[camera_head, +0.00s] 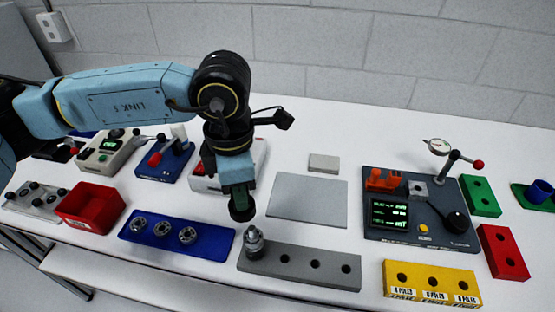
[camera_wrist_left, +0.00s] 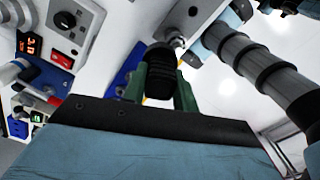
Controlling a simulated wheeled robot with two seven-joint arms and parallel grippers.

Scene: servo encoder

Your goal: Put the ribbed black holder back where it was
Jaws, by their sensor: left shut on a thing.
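My left gripper (camera_head: 238,190) points down above the front of the table and is shut on the ribbed black holder (camera_head: 241,209). In the left wrist view the holder (camera_wrist_left: 161,70) is a dark ribbed cylinder between the two green fingers (camera_wrist_left: 162,88). It hangs above the gap between the blue plate and the grey block. The grey block (camera_head: 318,270) has a row of round holes. A metal holder (camera_head: 254,244) stands in its leftmost hole, just below and right of the gripper; the other holes look empty. My right gripper is not in view.
A blue plate (camera_head: 154,241) with several metal rings lies left of the block, beside a red bin (camera_head: 90,207). A yellow block (camera_head: 431,283) with holes is at the right, in front of a dark device (camera_head: 426,233). A flat grey plate (camera_head: 308,200) lies behind the block.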

